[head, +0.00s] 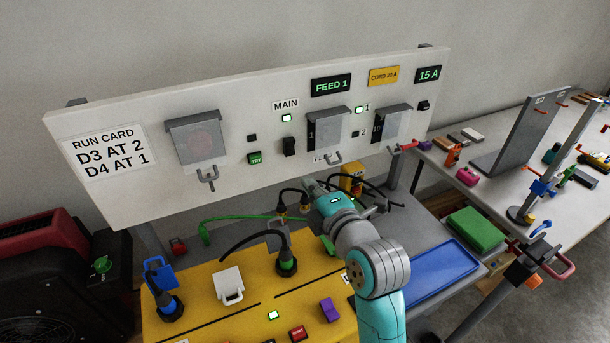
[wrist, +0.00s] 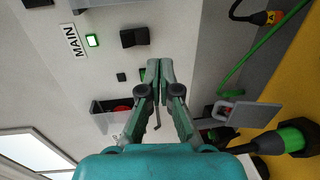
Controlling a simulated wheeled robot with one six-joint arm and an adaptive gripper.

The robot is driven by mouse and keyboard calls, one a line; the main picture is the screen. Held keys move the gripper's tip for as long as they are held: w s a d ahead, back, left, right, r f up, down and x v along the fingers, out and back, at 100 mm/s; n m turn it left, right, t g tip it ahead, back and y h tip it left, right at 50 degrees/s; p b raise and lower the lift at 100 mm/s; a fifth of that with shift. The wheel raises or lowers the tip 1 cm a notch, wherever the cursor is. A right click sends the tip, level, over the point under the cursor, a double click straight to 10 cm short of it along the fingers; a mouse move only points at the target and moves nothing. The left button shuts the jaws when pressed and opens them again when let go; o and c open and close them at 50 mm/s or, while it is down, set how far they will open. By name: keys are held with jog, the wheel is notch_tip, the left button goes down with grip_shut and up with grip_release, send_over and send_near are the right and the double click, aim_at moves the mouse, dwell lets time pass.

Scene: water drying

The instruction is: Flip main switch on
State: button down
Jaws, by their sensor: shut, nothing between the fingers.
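The black main switch (head: 289,146) sits on the upright white panel (head: 240,88), below the MAIN label (head: 286,104) and a lit green lamp (head: 287,118). The wrist view shows the switch (wrist: 135,37), the label (wrist: 73,40) and the glowing lamp (wrist: 92,40), turned sideways. My gripper (head: 309,183) is below the switch in the head view, near the panel's lower edge. In the wrist view my gripper (wrist: 160,68) has its fingertips together and empty, close to the switch in the picture. Contact with the panel cannot be told.
A green TRY button (head: 254,158) is left of the switch. Grey hinged covers (head: 196,140) with hasps flank it. Black cables and plugs (head: 286,262) stand on the yellow bench (head: 205,313) below. A blue tray (head: 445,272) lies right of my arm.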

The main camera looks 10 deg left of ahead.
jog(key=s+d, duration=0.2)
jog(key=s, duration=0.1)
jog(key=s+d, duration=0.1)
jog(key=shift+s+f, duration=0.35)
jog(key=shift+d, duration=0.1)
